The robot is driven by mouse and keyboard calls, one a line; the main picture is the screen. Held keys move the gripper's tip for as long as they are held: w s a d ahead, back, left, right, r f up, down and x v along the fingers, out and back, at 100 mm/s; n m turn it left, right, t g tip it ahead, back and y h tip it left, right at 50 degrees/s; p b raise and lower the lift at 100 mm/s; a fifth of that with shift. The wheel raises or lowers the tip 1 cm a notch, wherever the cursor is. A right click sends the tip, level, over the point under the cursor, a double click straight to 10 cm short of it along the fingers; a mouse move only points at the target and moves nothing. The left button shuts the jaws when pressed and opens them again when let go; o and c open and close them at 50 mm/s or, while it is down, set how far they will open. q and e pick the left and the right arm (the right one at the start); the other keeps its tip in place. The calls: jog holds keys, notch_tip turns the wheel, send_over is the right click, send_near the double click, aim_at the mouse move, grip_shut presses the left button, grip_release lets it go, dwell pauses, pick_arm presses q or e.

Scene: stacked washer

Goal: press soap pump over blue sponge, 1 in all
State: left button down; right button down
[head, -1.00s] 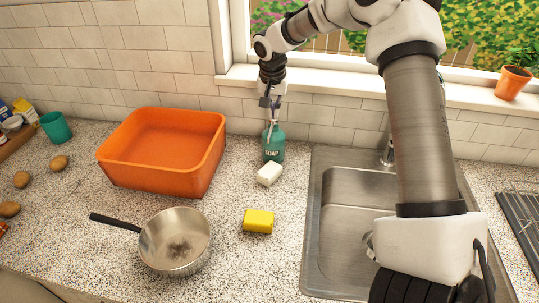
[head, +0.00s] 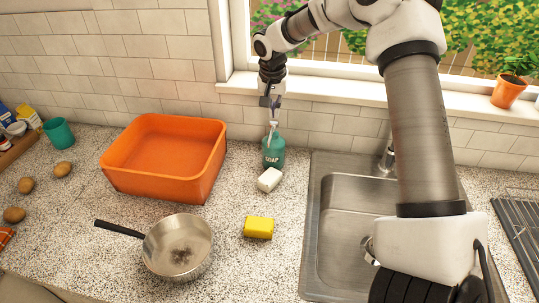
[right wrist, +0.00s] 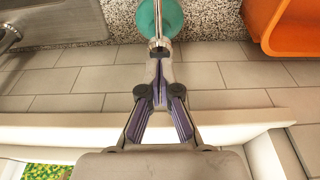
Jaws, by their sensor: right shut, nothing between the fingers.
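In the right wrist view the closed fingertips (right wrist: 159,62) line up with the pump. A white block (head: 270,180) lies just in front of the bottle, and a yellow sponge (head: 258,228) lies nearer. No blue sponge shows. My left gripper is not in view.
An orange basin (head: 165,178) stands left of the bottle. A saucepan (head: 178,247) sits in front of it. The metal sink (head: 340,190) is on the right, with a faucet (head: 388,155). A teal cup (head: 58,132) and several potatoes are at far left.

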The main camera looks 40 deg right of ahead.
dwell(0.3)
notch_tip(320, 180, up, 6)
jog(key=p, duration=0.5)
dwell(0.4)
